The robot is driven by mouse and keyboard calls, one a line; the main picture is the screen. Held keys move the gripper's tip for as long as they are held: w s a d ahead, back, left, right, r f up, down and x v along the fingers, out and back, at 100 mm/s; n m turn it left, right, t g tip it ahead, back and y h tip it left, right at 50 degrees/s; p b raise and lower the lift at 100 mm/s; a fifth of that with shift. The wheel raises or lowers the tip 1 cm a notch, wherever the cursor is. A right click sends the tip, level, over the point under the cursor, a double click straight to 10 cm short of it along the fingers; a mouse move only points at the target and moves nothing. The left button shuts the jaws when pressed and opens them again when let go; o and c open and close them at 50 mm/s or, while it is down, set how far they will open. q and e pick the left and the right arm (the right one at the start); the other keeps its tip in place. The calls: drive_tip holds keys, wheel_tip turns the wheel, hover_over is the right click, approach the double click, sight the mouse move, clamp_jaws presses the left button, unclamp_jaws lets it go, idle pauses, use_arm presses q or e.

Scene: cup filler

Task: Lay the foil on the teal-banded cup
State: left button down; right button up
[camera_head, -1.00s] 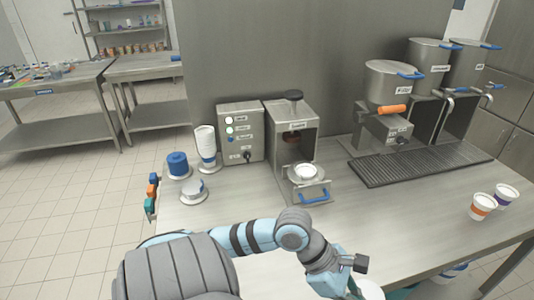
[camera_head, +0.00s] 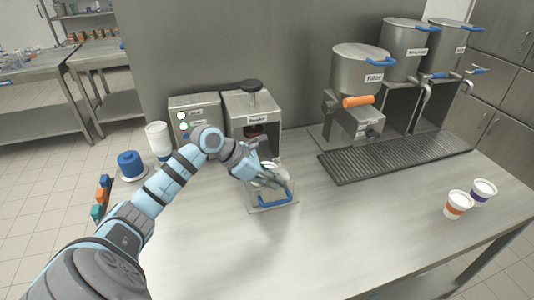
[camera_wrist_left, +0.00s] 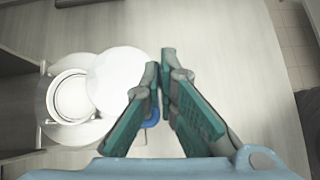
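The cup (camera_wrist_left: 70,97) sits in the round holder of the sealer's pulled-out tray (camera_head: 287,207); I see its white rim and inside from above, but no coloured band. The foil (camera_wrist_left: 118,78), a round white disc, is at my left gripper's fingertips, right of the cup opening and overlapping the holder's edge in the wrist view. My left gripper (camera_wrist_left: 162,68) has its fingertips close together, shut on the foil's edge. In the head view the left gripper (camera_head: 268,178) is over the tray and partly hides the cup. My right gripper is not in view.
The sealer (camera_head: 252,108) stands behind the tray, beside a control box (camera_head: 195,118). A white cup stack (camera_head: 158,138) and a blue stack (camera_head: 131,162) stand at left. An orange-banded cup (camera_head: 458,205) and a purple-banded cup (camera_head: 483,192) stand at right. The middle counter is clear.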

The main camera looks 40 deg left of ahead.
use_arm(q)
drive_tip(key=shift+n+t+y, duration=0.3)
drive_tip(key=shift+n, duration=0.3)
drive_tip(key=w+a+r, duration=0.1)
drive_tip(key=a, duration=0.1)
drive_tip(key=w+a+r, duration=0.1)
drive_tip(key=w+a, duration=0.1)
drive_tip(key=w+a+r, duration=0.1)
drive_tip(key=a, duration=0.1)
drive_tip(key=shift+w+r, duration=0.15)
wheel_tip(320, 180, down, 7)
drive_tip(key=b, duration=0.5)
drive_tip(key=shift+r, duration=0.15)
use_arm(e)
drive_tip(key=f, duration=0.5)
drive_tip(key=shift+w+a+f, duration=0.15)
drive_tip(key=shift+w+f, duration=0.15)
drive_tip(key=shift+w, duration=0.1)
use_arm(q)
drive_tip(key=shift+r, duration=0.1)
drive_tip(key=shift+b, duration=0.3)
drive_tip(key=c, duration=2.3)
unclamp_jaws()
drive_tip(key=o, duration=0.6)
